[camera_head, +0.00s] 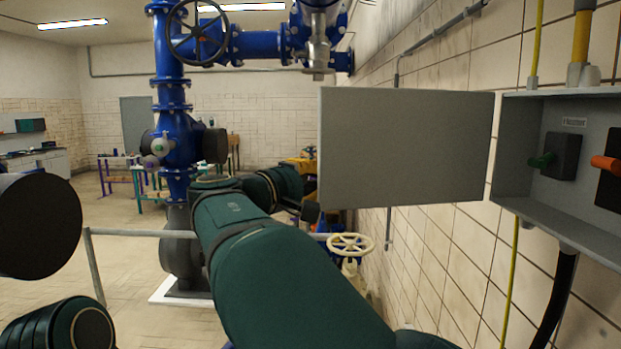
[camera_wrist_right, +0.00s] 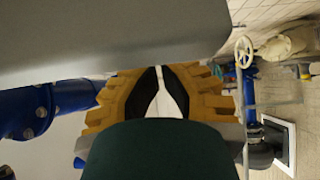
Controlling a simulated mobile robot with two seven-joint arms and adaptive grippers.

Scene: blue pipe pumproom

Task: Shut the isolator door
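The isolator box (camera_head: 560,215) is on the tiled wall at the right. Its flat grey door (camera_head: 405,148) stands wide open, swung out to the left of the box. In the right wrist view the door (camera_wrist_right: 100,35) fills the top as a grey panel. My right gripper (camera_head: 302,166) is near the door's free left edge and partly hidden behind it. In the right wrist view its yellow fingers (camera_wrist_right: 160,72) nearly meet at the tips, with only a thin slit and nothing held. I cannot tell whether they touch the door. My left gripper is out of view.
Blue pipework (camera_head: 174,125) with a dark handwheel (camera_head: 197,33) stands left. A pale handwheel (camera_head: 351,244) and a railing (camera_head: 140,232) are lower down. Open floor lies at the left.

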